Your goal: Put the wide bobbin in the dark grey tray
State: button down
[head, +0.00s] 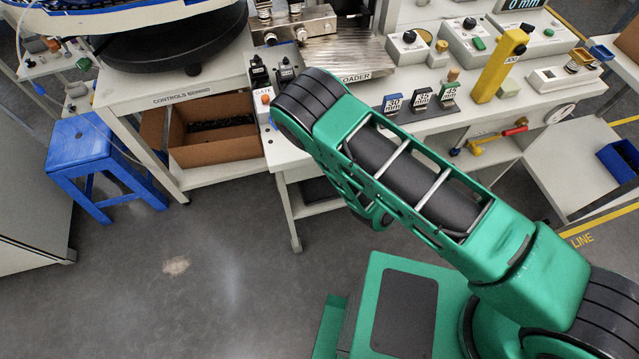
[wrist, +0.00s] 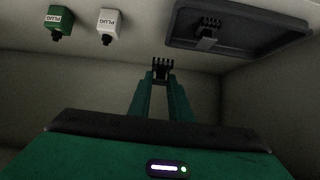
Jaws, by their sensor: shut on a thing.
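In the wrist view my gripper (wrist: 161,84) has its two green fingers shut on a small dark bobbin (wrist: 162,68) with a row of pins. It is the likely wide bobbin, but its full width is hard to judge. The dark grey tray (wrist: 268,33) is at the upper right, beyond and to the right of the held bobbin. A similar dark pinned piece (wrist: 208,32) lies in the tray. The held bobbin appears apart from the tray. In the head view my arm hides the gripper, and I cannot make out the tray or bobbin there.
A green plug (wrist: 59,20) and a white plug (wrist: 108,24) stand at the upper left of the wrist view. The pale surface between them and the tray looks clear. The head view shows a yellow post (head: 499,66), a cardboard box (head: 212,133) and a blue stool (head: 88,152).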

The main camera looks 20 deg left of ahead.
jog(key=s+a, duration=0.3)
jog(key=a, duration=0.1)
jog(key=s+a+f, duration=0.1)
jog(key=s+a, duration=0.2)
jog(key=a, duration=0.2)
jog(key=s+a+f, duration=0.1)
jog(key=s+a, duration=0.2)
jog(key=a, duration=0.1)
jog(key=shift+a+f, duration=0.25)
jog(key=shift+a, duration=0.1)
jog(key=shift+f, duration=2)
jog(key=shift+a+f, duration=0.15)
jog(key=shift+f, duration=0.2)
jog(key=c, duration=1.9)
grip_release()
